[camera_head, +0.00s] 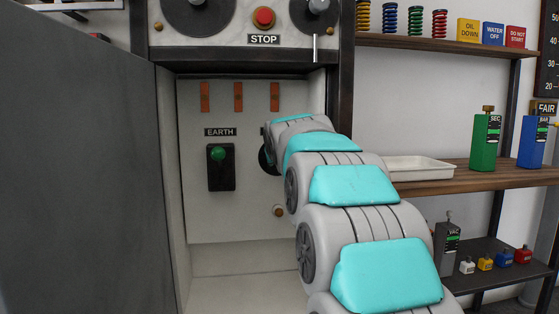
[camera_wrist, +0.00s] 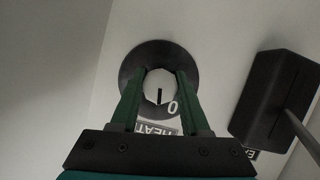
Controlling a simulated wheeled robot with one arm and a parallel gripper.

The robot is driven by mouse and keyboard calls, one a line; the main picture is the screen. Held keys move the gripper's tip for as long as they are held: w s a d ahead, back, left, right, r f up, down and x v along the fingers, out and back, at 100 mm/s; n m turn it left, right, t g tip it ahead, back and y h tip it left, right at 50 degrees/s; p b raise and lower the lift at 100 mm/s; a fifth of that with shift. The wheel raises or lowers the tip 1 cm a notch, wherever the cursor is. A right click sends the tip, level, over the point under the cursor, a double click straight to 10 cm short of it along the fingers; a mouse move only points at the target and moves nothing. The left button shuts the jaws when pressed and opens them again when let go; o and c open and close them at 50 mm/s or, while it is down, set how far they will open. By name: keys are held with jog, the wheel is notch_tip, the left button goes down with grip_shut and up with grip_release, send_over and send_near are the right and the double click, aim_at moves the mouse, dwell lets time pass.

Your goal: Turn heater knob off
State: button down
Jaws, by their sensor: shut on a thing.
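The heater knob (camera_wrist: 159,88) is a pale knob with a short black pointer line, set on a round black dial (camera_wrist: 160,50) in the wrist view. The pointer runs toward the picture's bottom, just left of a white 0 (camera_wrist: 173,107). A partly covered label reading HEAT (camera_wrist: 157,130) lies below it. My gripper (camera_wrist: 160,78) has its two green fingers on either side of the knob, shut on it. In the head view only the left edge of the dial (camera_head: 264,160) shows; my arm hides the knob and the gripper.
The EARTH switch box (camera_head: 221,168) with a green light sits just left of the dial; in the wrist view it is a black box (camera_wrist: 278,95) at right with a grey lever. A red STOP button (camera_head: 264,17) is above. Shelves with a tray (camera_head: 418,168) stand right.

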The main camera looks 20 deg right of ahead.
jog(key=n+h, duration=0.2)
jog(key=shift+n, duration=0.4)
jog(key=shift+n+h, duration=0.5)
jog(key=shift+n, duration=0.3)
jog(key=shift+c, duration=1.9)
grip_release()
jog(key=v, duration=0.8)
jog(key=shift+p, duration=0.3)
